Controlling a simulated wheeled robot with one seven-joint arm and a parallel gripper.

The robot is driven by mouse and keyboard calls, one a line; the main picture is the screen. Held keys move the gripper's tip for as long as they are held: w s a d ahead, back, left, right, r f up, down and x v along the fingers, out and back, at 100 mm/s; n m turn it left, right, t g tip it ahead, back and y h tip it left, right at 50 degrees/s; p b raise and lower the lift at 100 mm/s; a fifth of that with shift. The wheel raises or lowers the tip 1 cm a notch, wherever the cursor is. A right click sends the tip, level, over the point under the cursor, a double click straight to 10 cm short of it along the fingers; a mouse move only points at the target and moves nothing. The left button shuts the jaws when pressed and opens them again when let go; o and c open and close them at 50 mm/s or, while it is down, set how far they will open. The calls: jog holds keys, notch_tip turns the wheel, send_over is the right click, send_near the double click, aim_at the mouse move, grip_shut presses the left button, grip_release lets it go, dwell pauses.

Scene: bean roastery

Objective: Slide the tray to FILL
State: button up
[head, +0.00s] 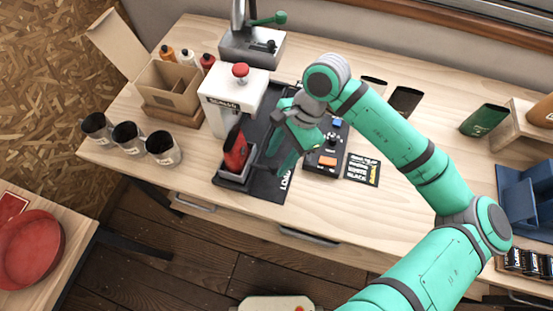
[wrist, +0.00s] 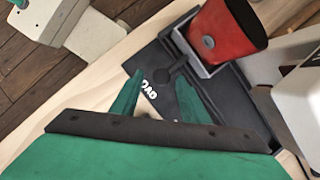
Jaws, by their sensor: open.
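The tray (head: 236,181) is a small grey holder with a red pouch (head: 235,150) standing in it. It sits on a black track plate (head: 266,187) by the end marked LOAD; I cannot read a FILL mark. The tray also shows in the wrist view (wrist: 206,70), with a dark arm and round knob (wrist: 171,77) reaching from it toward my jaws. My gripper (head: 278,163) is open, just right of the tray. In the wrist view its green fingertips (wrist: 160,74) are on either side of the knob; contact is not clear.
A white machine with a red knob (head: 232,92) stands behind the tray. A control box with an orange button (head: 326,160) and a black label card (head: 363,170) lie to the right. Several dark cups (head: 128,138) stand at left, below an open cardboard box (head: 168,90).

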jog(key=shift+x, duration=0.9)
jog(key=shift+w+a, duration=0.1)
grip_shut()
jog(key=shift+w, duration=0.1)
